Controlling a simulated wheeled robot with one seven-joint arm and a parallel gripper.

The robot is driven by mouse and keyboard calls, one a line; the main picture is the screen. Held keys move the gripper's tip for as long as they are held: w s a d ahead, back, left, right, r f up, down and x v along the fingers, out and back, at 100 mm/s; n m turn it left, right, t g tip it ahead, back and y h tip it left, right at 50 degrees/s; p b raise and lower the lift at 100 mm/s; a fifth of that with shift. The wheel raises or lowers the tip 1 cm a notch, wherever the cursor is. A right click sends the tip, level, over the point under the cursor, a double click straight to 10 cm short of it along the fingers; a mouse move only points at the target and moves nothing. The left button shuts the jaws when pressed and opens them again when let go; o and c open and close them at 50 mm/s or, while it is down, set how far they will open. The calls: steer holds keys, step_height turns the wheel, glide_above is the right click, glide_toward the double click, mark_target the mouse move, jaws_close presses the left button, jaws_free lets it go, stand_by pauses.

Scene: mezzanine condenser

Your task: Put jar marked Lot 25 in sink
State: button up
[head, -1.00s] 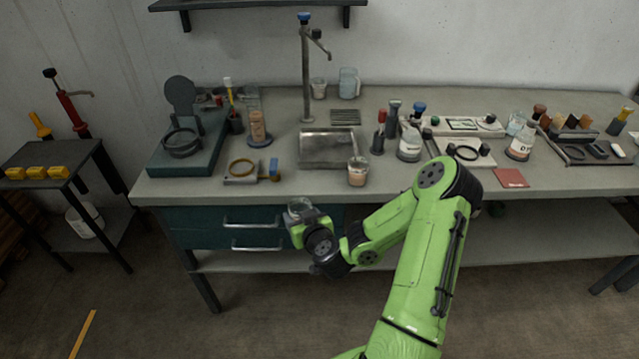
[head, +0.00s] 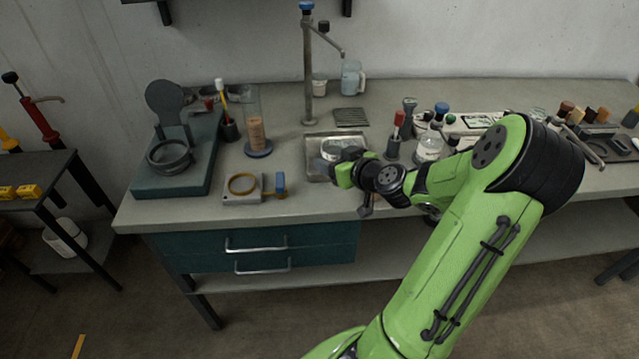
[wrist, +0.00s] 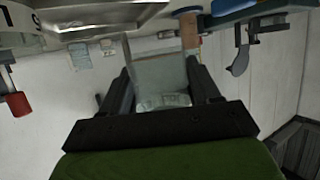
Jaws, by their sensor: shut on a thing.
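My gripper (head: 345,168) is shut on a clear glass jar (head: 331,149), which appears over the sink in the head view. In the wrist view the jar (wrist: 160,78) sits between the two dark fingers of my gripper (wrist: 161,92). I cannot read a lot number on it. The sink (head: 314,172) is a shallow metal basin set in the bench, partly hidden by my gripper. Its metal edge shows at the top of the wrist view (wrist: 100,20). I cannot tell whether the jar touches the sink floor.
A tall tap (head: 308,70) stands behind the sink, beside a drain grate (head: 351,117). A yellow ring fixture (head: 243,186) and a cylinder on a blue base (head: 257,135) are to the left. Bottles, including a clear one (head: 429,147), crowd the right.

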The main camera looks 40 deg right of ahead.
mark_target(333, 198)
steer(key=shift+w+d+r, duration=0.1)
steer(key=shift+s+r, duration=0.1)
steer(key=shift+s, duration=0.2)
step_height(333, 198, down, 10)
steer(key=b, duration=0.3)
steer(key=shift+r, duration=0.1)
steer(key=shift+b, duration=0.35)
steer(key=o, duration=1.1)
steer(key=shift+p, duration=0.5)
